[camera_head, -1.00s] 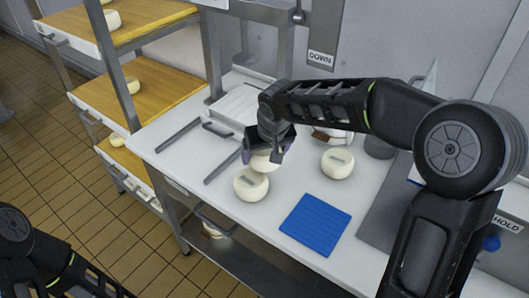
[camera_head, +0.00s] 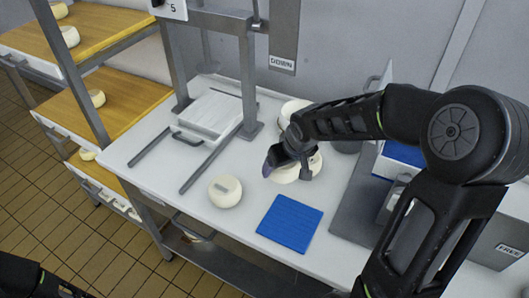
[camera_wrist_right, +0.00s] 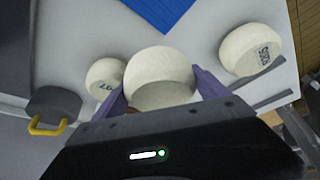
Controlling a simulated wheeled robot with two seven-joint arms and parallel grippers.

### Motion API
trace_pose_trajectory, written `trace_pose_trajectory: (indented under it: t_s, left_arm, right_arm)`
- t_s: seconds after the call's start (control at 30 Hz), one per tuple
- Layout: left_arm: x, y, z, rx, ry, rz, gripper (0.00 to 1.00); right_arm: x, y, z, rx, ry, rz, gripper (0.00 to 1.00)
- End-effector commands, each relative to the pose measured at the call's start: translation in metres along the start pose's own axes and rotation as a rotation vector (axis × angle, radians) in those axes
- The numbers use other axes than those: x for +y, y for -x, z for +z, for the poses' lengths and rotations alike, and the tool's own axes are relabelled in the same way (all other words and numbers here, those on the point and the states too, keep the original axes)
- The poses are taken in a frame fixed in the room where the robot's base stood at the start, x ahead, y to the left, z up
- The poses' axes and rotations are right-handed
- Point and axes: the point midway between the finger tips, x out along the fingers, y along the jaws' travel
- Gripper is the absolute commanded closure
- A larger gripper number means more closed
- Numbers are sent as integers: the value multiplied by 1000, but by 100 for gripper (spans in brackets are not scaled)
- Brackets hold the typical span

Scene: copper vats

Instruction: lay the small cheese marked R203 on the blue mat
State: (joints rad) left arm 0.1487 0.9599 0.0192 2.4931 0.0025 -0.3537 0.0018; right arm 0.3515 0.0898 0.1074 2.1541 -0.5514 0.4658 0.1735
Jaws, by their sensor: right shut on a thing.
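My right gripper (camera_head: 293,170) is shut on a pale round cheese (camera_head: 283,174), held above the white table behind the blue mat (camera_head: 290,222). In the right wrist view the held cheese (camera_wrist_right: 160,75) sits between the purple fingers; no mark shows on its visible side. The mat is bare. A second cheese (camera_head: 225,192) stands on the table left of the mat. A third (camera_head: 316,160) is partly hidden behind my gripper. In the wrist view, the cheeses on the left (camera_wrist_right: 104,75) and right (camera_wrist_right: 250,50) carry marks I cannot read surely.
A press frame with a white tray (camera_head: 210,113) and metal rails stands at the back left. Wooden shelves (camera_head: 110,90) with cheeses are at the far left. A grey plate and a box marked FREE (camera_head: 508,249) lie right of the mat. The mat's surroundings are mostly clear.

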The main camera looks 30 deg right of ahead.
Motion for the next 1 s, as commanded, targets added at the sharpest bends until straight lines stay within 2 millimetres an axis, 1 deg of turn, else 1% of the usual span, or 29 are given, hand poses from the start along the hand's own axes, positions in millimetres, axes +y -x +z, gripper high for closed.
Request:
trace_pose_trajectory:
  t_s: [0.07,0.37,0.57,0.67,0.77,0.87,0.9,1.0]
  left_arm:
    - [1,5,0,-1,1,-1,68]
    - [4,13,2,-4,4,-5,68]
    - [5,18,3,-6,6,-7,68]
    - [6,21,3,-8,7,-8,68]
    - [6,24,4,-9,9,-10,68]
    - [6,25,4,-10,12,-12,68]
    - [5,24,4,-10,13,-13,68]
    - [5,24,4,-10,15,-14,68]
  right_arm:
    - [6,5,8,2,40,-18,79]
    - [15,14,38,2,259,-114,79]
    - [15,22,58,2,460,-202,79]
    - [12,27,68,2,604,-265,79]
    - [6,34,80,4,802,-352,79]
    - [-7,40,91,5,1070,-468,79]
    - [-15,42,95,5,1189,-521,79]
    - [-29,48,102,4,1463,-638,79]
